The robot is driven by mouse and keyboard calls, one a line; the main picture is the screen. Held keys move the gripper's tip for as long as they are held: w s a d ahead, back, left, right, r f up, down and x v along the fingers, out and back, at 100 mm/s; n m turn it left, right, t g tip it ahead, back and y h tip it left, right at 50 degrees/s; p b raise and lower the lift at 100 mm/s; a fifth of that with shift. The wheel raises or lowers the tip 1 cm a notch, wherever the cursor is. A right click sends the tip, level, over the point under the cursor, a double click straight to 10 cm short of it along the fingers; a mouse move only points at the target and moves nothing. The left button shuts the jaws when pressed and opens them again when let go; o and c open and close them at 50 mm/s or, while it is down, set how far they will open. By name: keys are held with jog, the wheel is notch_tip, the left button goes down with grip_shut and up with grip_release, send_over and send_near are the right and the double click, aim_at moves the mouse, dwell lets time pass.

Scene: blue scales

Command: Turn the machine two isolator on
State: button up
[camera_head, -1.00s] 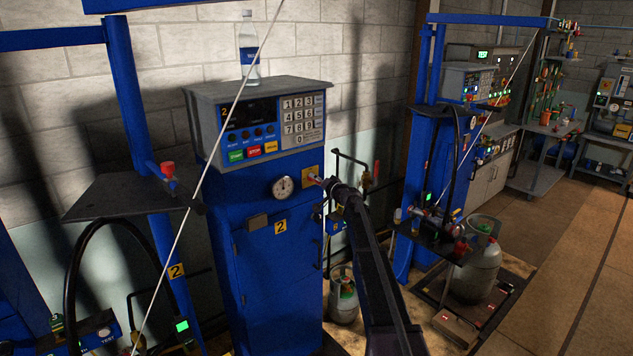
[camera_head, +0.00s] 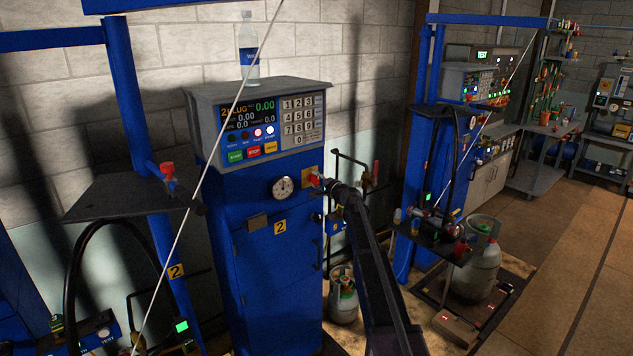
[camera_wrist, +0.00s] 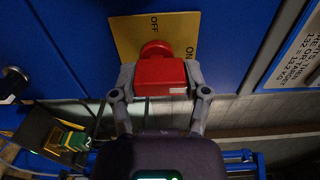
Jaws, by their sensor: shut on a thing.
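The machine two isolator (camera_wrist: 160,74) is a red knob on a yellow plate (camera_wrist: 183,27) marked OFF and ON. My gripper (camera_wrist: 160,84) has its two fingers on either side of the red knob and is shut on it. In the head view the isolator (camera_head: 313,177) shows as a small red spot at the gripper tip, on the right side of the blue machine two cabinet (camera_head: 275,265). The display (camera_head: 248,111) above is lit with numbers. The knob's exact angle is hard to tell.
A gauge (camera_head: 283,188) sits just left of the isolator. A pipe with a red handle (camera_head: 375,172) runs to the right. A water bottle (camera_head: 249,50) stands on the cabinet top. A gas cylinder (camera_head: 344,300) stands on the floor beside the cabinet.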

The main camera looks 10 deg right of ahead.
jog(key=shift+w, duration=0.15)
jog(key=o, duration=1.2)
jog(key=shift+c, duration=0.2)
jog(key=v, duration=1.2)
jog(key=shift+a, duration=0.15)
